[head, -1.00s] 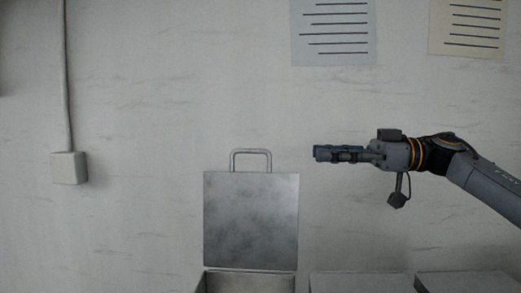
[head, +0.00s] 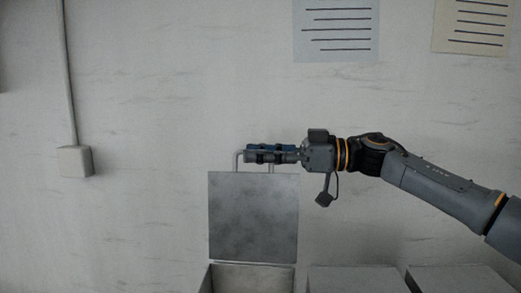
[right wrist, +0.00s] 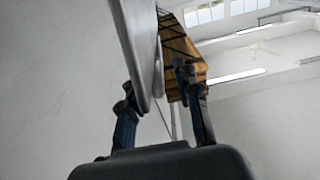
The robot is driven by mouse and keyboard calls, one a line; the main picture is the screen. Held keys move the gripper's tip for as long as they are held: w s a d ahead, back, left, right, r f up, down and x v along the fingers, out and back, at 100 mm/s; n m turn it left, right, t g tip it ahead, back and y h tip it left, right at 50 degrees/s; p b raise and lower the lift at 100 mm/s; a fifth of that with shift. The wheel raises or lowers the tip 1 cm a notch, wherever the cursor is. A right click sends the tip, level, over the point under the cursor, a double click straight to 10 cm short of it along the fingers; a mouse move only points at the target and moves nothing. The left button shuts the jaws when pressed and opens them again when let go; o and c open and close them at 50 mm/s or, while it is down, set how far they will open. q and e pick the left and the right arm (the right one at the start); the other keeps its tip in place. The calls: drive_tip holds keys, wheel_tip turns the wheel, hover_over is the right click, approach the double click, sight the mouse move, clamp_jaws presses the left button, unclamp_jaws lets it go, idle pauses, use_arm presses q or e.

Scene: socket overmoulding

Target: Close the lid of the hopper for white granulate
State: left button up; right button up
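The hopper's grey metal lid (head: 252,218) stands upright, open, behind the open hopper box (head: 250,277) at the bottom of the head view. A bar handle (head: 238,161) sits on the lid's top edge and is partly hidden by my right gripper (head: 250,153). That gripper reaches in level from the right, its fingers in front of or around the handle; I cannot tell which. In the right wrist view its fingers (right wrist: 158,100) are apart, with the lid's grey edge (right wrist: 138,45) rising between and beyond them. My left gripper is not in view.
Two closed grey lids (head: 355,279) and (head: 455,279) lie to the right of the open hopper. The pale wall behind carries two printed sheets and a cable running to a white box (head: 75,161). The space left of the lid is clear.

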drive_tip(key=shift+w, duration=0.1)
clamp_jaws()
drive_tip(key=shift+s+n+b, duration=0.4)
drive_tip(key=shift+s+b, duration=0.15)
drive_tip(key=shift+s, duration=0.15)
drive_tip(key=s+f+n+b, duration=0.2)
drive_tip(key=s+n+b, duration=0.4)
drive_tip(key=s, duration=0.6)
drive_tip(key=shift+s+n+b, duration=0.2)
drive_tip(key=shift+n+b, duration=0.1)
drive_tip(key=shift+b, duration=0.75)
unclamp_jaws()
